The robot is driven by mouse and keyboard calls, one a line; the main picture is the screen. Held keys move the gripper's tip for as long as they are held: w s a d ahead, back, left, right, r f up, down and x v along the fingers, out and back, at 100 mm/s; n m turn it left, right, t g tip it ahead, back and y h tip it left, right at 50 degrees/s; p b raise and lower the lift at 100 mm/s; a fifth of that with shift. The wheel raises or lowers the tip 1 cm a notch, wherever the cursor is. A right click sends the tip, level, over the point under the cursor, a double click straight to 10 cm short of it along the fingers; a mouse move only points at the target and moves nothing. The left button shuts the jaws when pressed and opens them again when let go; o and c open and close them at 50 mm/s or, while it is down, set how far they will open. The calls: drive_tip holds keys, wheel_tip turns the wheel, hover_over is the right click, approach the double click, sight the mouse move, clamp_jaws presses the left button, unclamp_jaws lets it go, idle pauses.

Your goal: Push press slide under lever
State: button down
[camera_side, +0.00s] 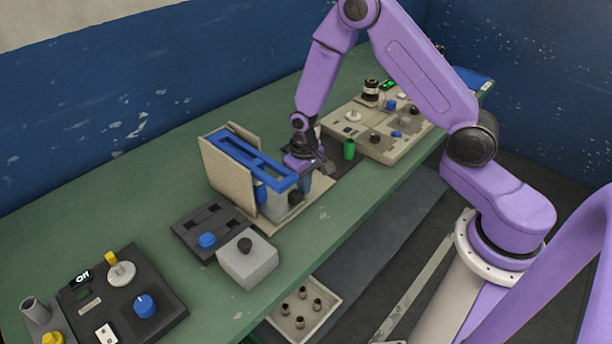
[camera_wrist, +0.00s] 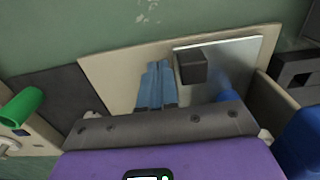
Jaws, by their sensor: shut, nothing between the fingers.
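The press stands mid-bench in the side view, with a beige upright frame (camera_side: 226,178) and a blue lever (camera_side: 262,160) over its top. The press slide shows in the wrist view as a pale plate (camera_wrist: 246,52) with a dark square knob (camera_wrist: 192,67); the knob also shows in the side view (camera_side: 295,197). My gripper (camera_side: 304,188) is low beside the knob, on the outer side of the press. Its two light-blue fingers (camera_wrist: 158,66) are together and empty, just left of the knob in the wrist view. I cannot tell whether they touch it.
A green cylinder (camera_side: 349,149) and a beige control panel (camera_side: 376,133) stand behind my gripper. A dark slotted base (camera_side: 190,229) with a blue knob and a grey box (camera_side: 247,262) sit in front of the press. The bench's green top is clear along the wall.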

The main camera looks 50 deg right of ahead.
drive_tip(key=shift+d, duration=0.25)
wheel_tip(320, 180, up, 8)
idle(0.8)
